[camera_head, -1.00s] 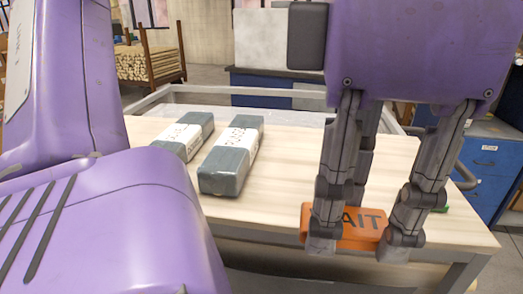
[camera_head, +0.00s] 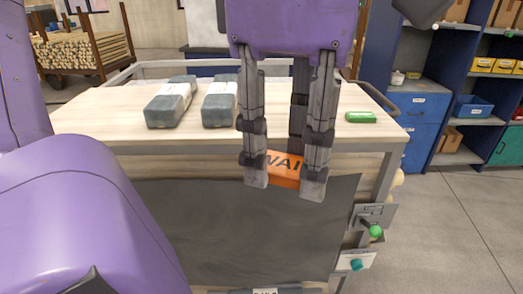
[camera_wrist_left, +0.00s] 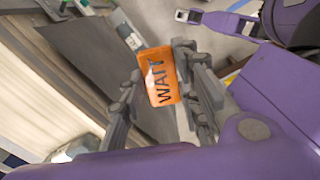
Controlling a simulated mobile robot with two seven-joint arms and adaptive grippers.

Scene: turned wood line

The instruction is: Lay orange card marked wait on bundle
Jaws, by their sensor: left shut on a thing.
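The orange card (camera_head: 285,168) is marked WAIT and is held between the fingers of my left gripper (camera_head: 284,180), in front of the table's near edge. The card also shows in the left wrist view (camera_wrist_left: 160,77), with its lettering facing the camera. Two grey bundles with white labelled bands lie on the table, a left one (camera_head: 166,112) and a right one (camera_head: 217,112). The right bundle is partly hidden by my left gripper. My left gripper is nearer to the camera than both bundles. My right gripper is not clearly seen in any view.
A green block (camera_head: 360,117) lies at the table's right end. The wooden table top (camera_head: 100,120) has bare room left of the bundles. A dark sheet (camera_head: 230,230) hangs below the near edge. A blue cabinet (camera_head: 412,125) and shelves stand at right.

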